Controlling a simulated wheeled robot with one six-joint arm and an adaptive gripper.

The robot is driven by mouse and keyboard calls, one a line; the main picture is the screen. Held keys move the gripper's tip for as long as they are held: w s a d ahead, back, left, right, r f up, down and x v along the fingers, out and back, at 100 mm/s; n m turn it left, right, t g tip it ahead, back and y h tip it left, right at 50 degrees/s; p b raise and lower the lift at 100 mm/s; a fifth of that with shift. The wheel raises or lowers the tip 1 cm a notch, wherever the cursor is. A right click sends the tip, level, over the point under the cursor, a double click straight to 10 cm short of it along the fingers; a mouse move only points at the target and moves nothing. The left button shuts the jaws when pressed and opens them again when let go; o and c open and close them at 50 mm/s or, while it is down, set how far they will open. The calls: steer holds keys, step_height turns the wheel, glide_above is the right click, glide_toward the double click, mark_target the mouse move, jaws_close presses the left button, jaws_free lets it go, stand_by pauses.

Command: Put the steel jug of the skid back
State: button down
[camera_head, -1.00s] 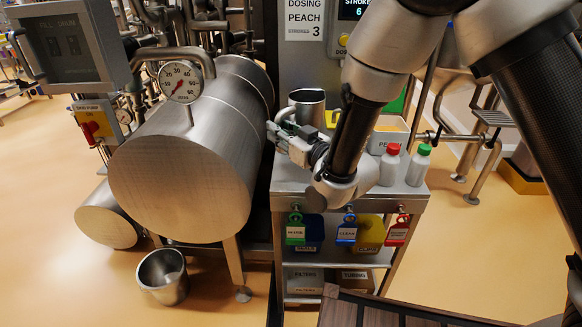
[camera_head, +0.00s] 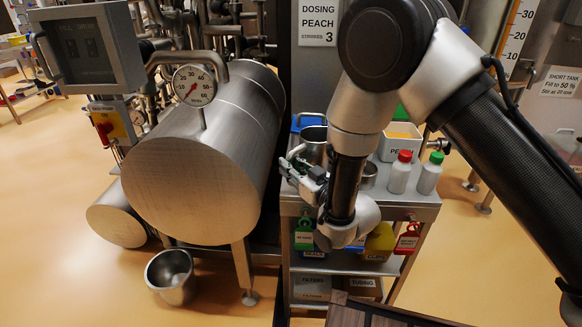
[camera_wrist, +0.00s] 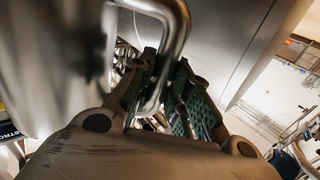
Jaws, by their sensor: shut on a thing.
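The steel jug (camera_head: 313,143) is upright at the back left of the steel trolley's top in the head view. My gripper (camera_head: 299,163) is at its near left side and shut on its handle. In the wrist view the bent handle (camera_wrist: 178,25) passes between the green-padded fingers of my gripper (camera_wrist: 160,85), and the blurred jug body (camera_wrist: 45,60) fills the upper left. My arm and gripper hide the jug's lower part, so I cannot tell whether its base touches the trolley top.
The trolley (camera_head: 400,204) also holds a small steel cup (camera_head: 369,173), a white tub (camera_head: 398,145), a red-capped bottle (camera_head: 400,172) and a green-capped bottle (camera_head: 429,174). A large steel drum (camera_head: 195,185) stands close on the left. A steel bucket (camera_head: 170,277) is on the floor.

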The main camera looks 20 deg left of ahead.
steer(key=c, duration=1.3)
jaws_free()
steer(key=shift+c, duration=0.2)
steer(key=shift+r, duration=0.15)
steer(key=v, duration=1.2)
steer(key=shift+w, duration=0.1)
